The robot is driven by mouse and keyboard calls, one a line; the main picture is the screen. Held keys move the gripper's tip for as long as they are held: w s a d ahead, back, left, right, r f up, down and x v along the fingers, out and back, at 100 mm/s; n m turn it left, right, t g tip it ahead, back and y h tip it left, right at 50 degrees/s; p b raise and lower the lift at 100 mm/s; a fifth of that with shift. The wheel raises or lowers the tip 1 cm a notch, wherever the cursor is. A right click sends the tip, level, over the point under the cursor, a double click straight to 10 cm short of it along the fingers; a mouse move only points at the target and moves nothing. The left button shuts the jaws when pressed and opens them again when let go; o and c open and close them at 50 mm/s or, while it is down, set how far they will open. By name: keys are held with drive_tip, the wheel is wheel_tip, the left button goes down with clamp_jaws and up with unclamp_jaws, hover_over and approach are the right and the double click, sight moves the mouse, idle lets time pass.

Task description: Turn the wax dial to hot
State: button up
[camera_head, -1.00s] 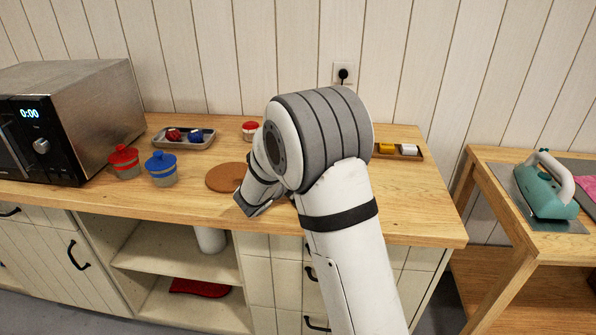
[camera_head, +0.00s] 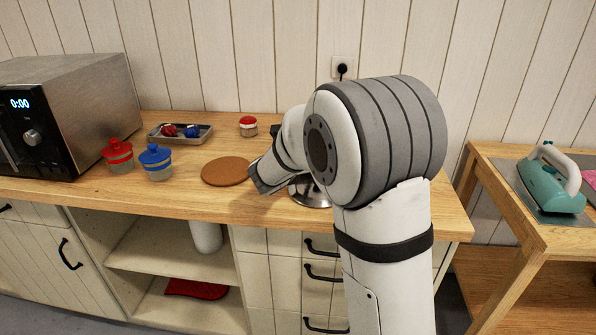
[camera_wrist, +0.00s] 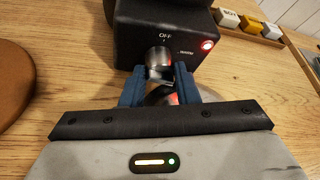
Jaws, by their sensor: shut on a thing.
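The wax dial (camera_wrist: 158,57) is a silver knob on the front of a black box, the wax heater (camera_wrist: 190,15), in the wrist view. The word OFF stands above the dial and "warm" to its right; a red light glows beside that word. I cannot make out a hot mark or the dial's pointer. My gripper (camera_wrist: 159,74) has its blue fingers on either side of the dial, shut on it. In the head view my gripper is low over the counter, and my arm hides the heater except for a round metal part (camera_head: 311,192).
A brown round mat (camera_head: 226,171) lies left of my gripper. Red-lidded (camera_head: 117,155) and blue-lidded (camera_head: 156,162) jars stand farther left by the microwave (camera_head: 75,105). Labelled blocks (camera_wrist: 250,22) sit right of the heater.

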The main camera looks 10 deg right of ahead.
drive_tip(key=m+y+b, duration=0.1)
drive_tip(key=b, duration=0.1)
drive_tip(key=m+y+b, duration=0.1)
drive_tip(key=b, duration=0.2)
drive_tip(key=shift+s+d+f+m, duration=0.1)
drive_tip(key=shift+d+f+m, duration=0.1)
drive_tip(key=shift+m, duration=0.1)
drive_tip(key=shift+r+m+t+y+b, duration=0.15)
drive_tip(key=shift+m+t+y+b, duration=0.25)
drive_tip(key=shift+b, duration=0.6)
drive_tip(key=shift+r, duration=0.1)
drive_tip(key=o, duration=1)
drive_tip(key=shift+c, duration=0.2)
